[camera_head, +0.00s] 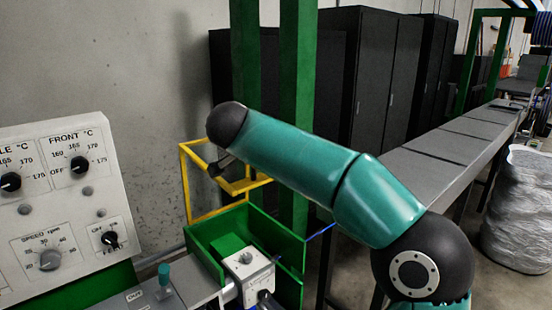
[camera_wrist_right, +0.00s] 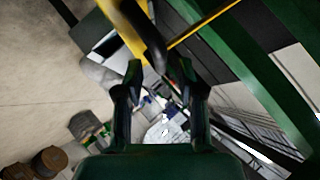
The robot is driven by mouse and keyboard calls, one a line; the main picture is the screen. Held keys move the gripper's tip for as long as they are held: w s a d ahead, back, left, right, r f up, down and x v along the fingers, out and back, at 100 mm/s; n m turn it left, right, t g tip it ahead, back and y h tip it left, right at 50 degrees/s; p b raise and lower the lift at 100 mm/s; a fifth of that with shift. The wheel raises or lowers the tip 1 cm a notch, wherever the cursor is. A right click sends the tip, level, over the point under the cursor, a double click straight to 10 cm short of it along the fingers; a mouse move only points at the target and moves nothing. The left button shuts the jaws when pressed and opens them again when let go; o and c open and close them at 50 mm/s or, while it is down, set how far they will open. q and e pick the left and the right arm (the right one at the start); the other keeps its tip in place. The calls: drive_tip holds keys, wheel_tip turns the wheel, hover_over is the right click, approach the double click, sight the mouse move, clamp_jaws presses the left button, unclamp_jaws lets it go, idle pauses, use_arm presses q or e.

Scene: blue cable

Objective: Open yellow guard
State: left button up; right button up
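The yellow guard (camera_head: 187,185) is an open frame of yellow bars standing at the back of the green box (camera_head: 205,235) in the head view. My right arm reaches in from the right, and its gripper (camera_head: 222,167) is at the guard's upper part, mostly hidden behind the arm's dark end joint. In the right wrist view my right gripper (camera_wrist_right: 158,75) has its two fingers apart. A dark curved bar, likely a handle (camera_wrist_right: 152,45), reaches between the fingertips beside a yellow bar of the guard (camera_wrist_right: 122,25). I cannot tell whether they touch. My left gripper is out of view.
A control panel (camera_head: 65,205) with knobs stands at the left. A grey-white block (camera_head: 248,270) sits at the green box's front, and a blue cable (camera_head: 321,231) shows at its right. Green posts (camera_head: 297,100) rise behind my arm. A conveyor (camera_head: 440,155) runs along the right.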

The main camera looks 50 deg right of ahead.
drive_tip(key=v, duration=0.9)
drive_tip(key=shift+d+f, duration=0.1)
drive_tip(key=shift+d, duration=0.05)
